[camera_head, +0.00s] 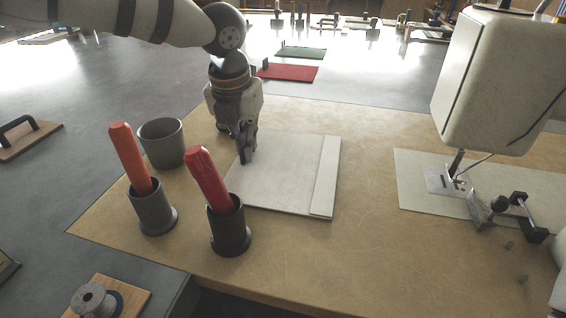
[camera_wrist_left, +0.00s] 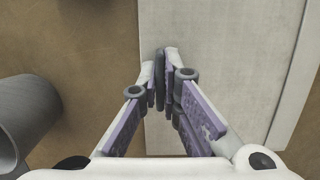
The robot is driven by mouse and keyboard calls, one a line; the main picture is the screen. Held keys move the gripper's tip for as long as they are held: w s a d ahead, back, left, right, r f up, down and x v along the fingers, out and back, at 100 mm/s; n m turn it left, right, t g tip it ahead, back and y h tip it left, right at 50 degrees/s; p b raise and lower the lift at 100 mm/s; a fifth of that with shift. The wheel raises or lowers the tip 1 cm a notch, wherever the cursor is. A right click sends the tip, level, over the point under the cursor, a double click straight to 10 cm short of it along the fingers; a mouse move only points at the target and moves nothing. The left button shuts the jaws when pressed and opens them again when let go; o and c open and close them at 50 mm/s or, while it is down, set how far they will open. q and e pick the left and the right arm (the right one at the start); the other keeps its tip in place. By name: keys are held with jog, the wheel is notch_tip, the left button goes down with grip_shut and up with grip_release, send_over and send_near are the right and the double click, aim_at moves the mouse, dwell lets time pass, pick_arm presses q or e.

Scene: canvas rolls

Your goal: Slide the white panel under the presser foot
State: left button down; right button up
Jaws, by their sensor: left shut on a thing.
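The white panel (camera_head: 285,172) lies flat on the tan work surface, left of the sewing machine, with a narrow raised strip along its right side. My left gripper (camera_head: 246,157) points down at the panel's left part, its fingers closed together. In the left wrist view, the fingertips (camera_wrist_left: 167,75) meet over the white panel (camera_wrist_left: 225,60) near its left edge; the exact grip is hidden between the fingers. The presser foot (camera_head: 455,163) is under the machine head, over a metal plate, well to the right of the panel. My right gripper is out of view.
The sewing machine head (camera_head: 497,80) overhangs a pale bed plate (camera_head: 420,185). Two grey cups with red-orange rods (camera_head: 128,158) (camera_head: 207,180) and an empty grey cup (camera_head: 162,143) stand left of the panel. Bare tan surface (camera_head: 367,175) separates panel and bed.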

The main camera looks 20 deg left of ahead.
aim_at(280, 169)
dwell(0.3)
pick_arm(q)
jog(key=shift+s+d, duration=0.15)
jog(key=shift+d, duration=0.45)
jog(key=shift+s+d, duration=0.15)
jog(key=shift+d, duration=0.45)
jog(key=shift+d+p, duration=0.15)
jog(key=shift+p, duration=0.15)
jog(key=shift+s+d, duration=0.15)
jog(key=shift+d, duration=0.4)
jog(key=shift+s+d, duration=0.15)
jog(key=shift+d, duration=0.35)
jog(key=shift+d, duration=0.15)
jog(key=shift+s+d, duration=0.25)
jog(key=shift+d, duration=0.8)
jog(key=shift+d, duration=0.1)
